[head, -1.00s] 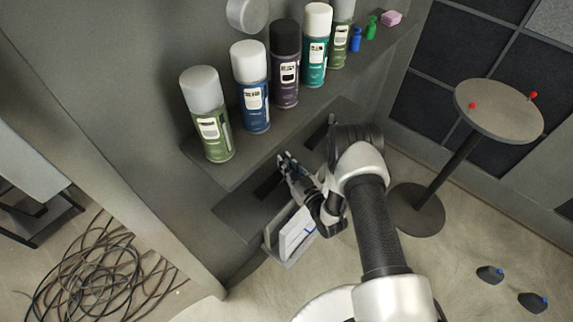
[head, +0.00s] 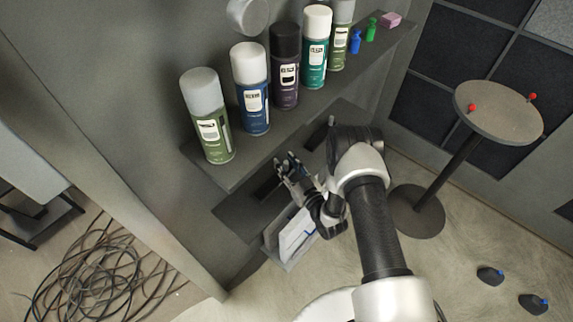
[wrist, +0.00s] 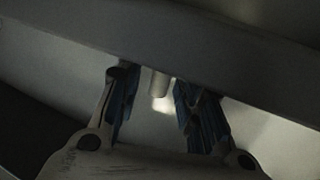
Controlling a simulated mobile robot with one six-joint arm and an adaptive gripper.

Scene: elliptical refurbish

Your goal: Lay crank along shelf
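My gripper (head: 287,168) is at the lower dark shelf (head: 240,217), below the shelf with the spray cans. In the wrist view my gripper (wrist: 155,95) has its two blue-padded fingers spread apart. A short pale cylinder (wrist: 158,83) shows in the gap between them, touching neither finger visibly. I cannot tell whether it is part of the crank. No crank is clearly recognisable in either view. A dark shelf-like edge (wrist: 200,48) crosses the wrist view just beyond the fingertips.
Several spray cans (head: 252,90) stand along the upper shelf (head: 202,172). A holder with white sheets (head: 297,237) is below my gripper. A round table (head: 500,115) with red-topped pieces stands right. Coiled cables (head: 95,270) lie on the floor at left.

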